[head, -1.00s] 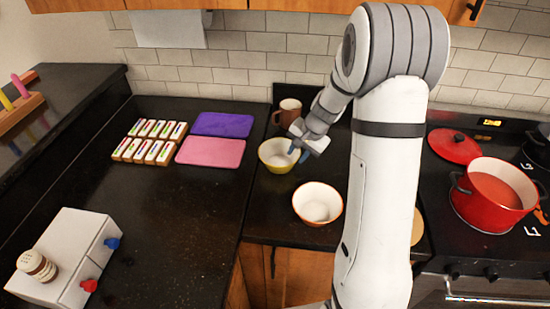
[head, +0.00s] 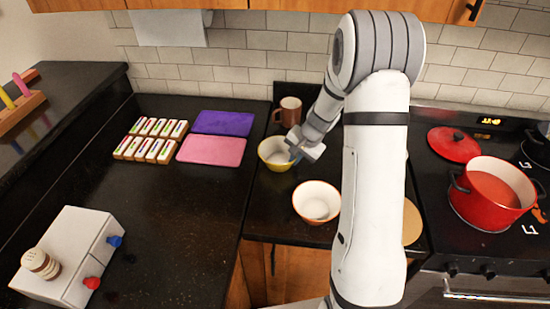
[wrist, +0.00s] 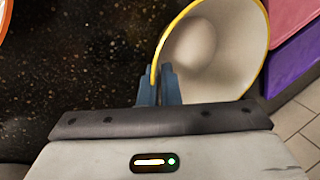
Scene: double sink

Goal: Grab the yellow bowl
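The yellow bowl (head: 272,160), white inside with a yellow rim, stands upright on the dark counter in front of the brown mug. My gripper (head: 296,155) reaches down at the bowl's right side. In the wrist view, the bowl (wrist: 225,55) fills the upper right. The two blue fingers of my gripper (wrist: 159,85) are close together there, one on each side of the bowl's rim, and look shut on it. The lower ends of the fingers are partly hidden by the bowl wall.
An orange-rimmed white bowl (head: 317,203) stands just in front. A brown mug (head: 290,112) is close behind. Pink (head: 211,151) and purple (head: 223,123) mats lie to the left. A red pot (head: 492,195) is on the stove at right.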

